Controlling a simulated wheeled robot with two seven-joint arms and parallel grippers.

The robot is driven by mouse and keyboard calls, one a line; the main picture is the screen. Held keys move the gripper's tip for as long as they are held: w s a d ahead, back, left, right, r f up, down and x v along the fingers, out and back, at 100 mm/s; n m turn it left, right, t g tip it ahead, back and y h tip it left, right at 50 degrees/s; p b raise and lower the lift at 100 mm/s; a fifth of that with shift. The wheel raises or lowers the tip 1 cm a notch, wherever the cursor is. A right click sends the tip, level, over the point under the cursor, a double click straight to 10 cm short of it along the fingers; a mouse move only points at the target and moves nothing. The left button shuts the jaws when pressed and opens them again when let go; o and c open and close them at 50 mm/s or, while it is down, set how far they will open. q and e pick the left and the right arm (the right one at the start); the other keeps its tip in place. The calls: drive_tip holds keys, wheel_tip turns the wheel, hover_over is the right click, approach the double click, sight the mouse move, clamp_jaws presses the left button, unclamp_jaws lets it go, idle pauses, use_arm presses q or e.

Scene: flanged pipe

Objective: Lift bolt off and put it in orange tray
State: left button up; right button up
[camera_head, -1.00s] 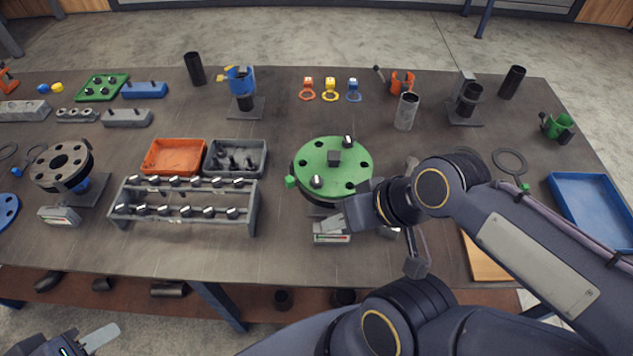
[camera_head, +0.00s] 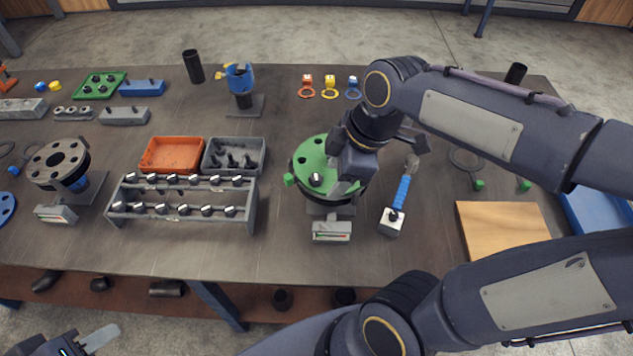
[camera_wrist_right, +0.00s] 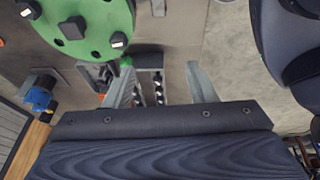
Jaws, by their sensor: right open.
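The green flange (camera_head: 308,160) stands on a mount at the table's middle. One bolt (camera_head: 316,180) with a pale head sits on its near part. My right arm hides the flange's far right side in the head view. In the right wrist view, the green flange (camera_wrist_right: 95,15) shows a dark centre block and pale-topped bolts, one (camera_wrist_right: 117,41) near its edge. My right gripper (camera_head: 345,190) is open with nothing between its fingers, at the flange's right side. The orange tray (camera_head: 172,157) lies left of the flange and looks empty. My left gripper (camera_head: 88,342) is at the bottom left, partly cut off.
A grey tray (camera_head: 234,158) with dark parts adjoins the orange tray. A rack (camera_head: 185,197) of bolts stands in front of both. A blue-handled hammer (camera_head: 402,192) lies right of the flange, with a wooden board (camera_head: 500,235) beyond. A grey gauge box (camera_head: 331,231) sits before the flange.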

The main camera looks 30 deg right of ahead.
sight(316, 176)
drive_tip(key=w+n+g+h, duration=0.1)
drive_tip(key=w+n, duration=0.2)
drive_tip(key=n, duration=0.1)
drive_tip(key=w+f+n, duration=0.1)
drive_tip(key=w+n, duration=0.2)
drive_tip(key=n, duration=0.1)
drive_tip(key=w+d+f+n+g+h+b, duration=0.1)
drive_tip(key=w+n, duration=0.2)
drive_tip(key=n, duration=0.1)
drive_tip(key=shift+f+n+g+h, duration=0.25)
drive_tip(key=shift+n+g+h, duration=0.05)
drive_tip(key=shift+w+f+n, duration=0.1)
drive_tip(key=shift+w+n, duration=0.2)
drive_tip(key=shift+n, duration=0.1)
drive_tip(key=shift+f, duration=0.6)
wheel_tip(316, 176, down, 7)
drive_tip(key=shift+s+r+p, duration=0.15)
drive_tip(key=shift+r+p, duration=0.05)
drive_tip(key=shift+p, duration=0.35)
clamp_jaws()
